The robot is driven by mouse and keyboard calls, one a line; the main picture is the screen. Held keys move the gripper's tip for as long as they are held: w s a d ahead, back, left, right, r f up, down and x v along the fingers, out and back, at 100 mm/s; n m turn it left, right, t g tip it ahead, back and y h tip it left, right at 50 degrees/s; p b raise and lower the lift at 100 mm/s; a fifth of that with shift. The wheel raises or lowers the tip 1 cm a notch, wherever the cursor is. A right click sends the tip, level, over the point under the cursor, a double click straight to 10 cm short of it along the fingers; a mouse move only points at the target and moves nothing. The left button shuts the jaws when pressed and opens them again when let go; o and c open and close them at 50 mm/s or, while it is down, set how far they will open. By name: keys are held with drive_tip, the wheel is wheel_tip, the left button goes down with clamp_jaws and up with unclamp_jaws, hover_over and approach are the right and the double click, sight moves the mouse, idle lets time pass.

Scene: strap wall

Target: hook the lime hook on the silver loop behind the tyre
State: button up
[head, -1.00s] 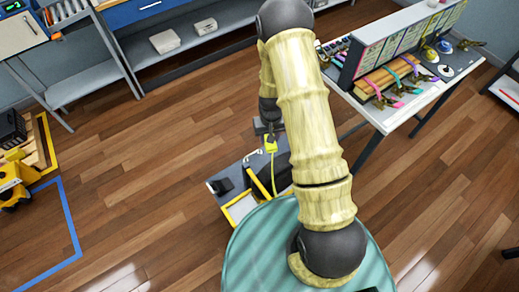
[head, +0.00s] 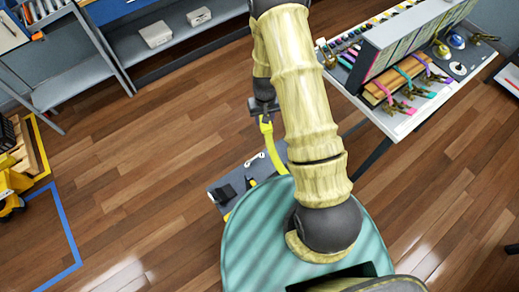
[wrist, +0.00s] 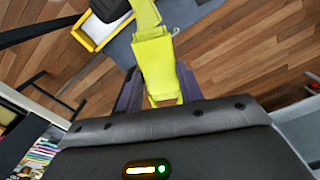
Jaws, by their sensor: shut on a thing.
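The lime hook (head: 266,127) is in my gripper (head: 264,115), held above a low grey board (head: 218,184). A lime strap (head: 275,158) runs down from it toward the board. In the wrist view the lime hook (wrist: 154,66) fills the space between the two dark fingers of my gripper (wrist: 158,88), and its strap leads away at the top. I cannot make out the silver loop or the tyre for sure. My arm and round teal base top cover part of the board.
A white table (head: 361,111) with clamps and coloured tags stands to the right. Grey shelving (head: 130,42) is at the back left. A yellow vehicle (head: 10,185) stands at the left edge. The wooden floor between is clear.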

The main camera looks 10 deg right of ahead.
drive_tip(key=shift+w, duration=0.1)
idle(0.3)
drive_tip(key=w+f+n+b, duration=0.1)
drive_tip(key=f+n+b, duration=0.1)
drive_tip(key=f+b, duration=1.7)
drive_tip(key=w+f+n+b, duration=0.2)
drive_tip(key=f+b, duration=1.8)
drive_tip(key=b, duration=0.7)
drive_tip(key=shift+w+f+n, duration=0.2)
drive_tip(key=shift+w+n, duration=0.1)
drive_tip(key=shift+f, duration=0.2)
drive_tip(key=shift+f+b, duration=3.6)
drive_tip(key=shift+f, duration=0.3)
drive_tip(key=shift+f+b, duration=0.75)
drive_tip(key=shift+f, duration=1.2)
drive_tip(key=shift+d+r+p, duration=0.1)
drive_tip(key=shift+p, duration=0.2)
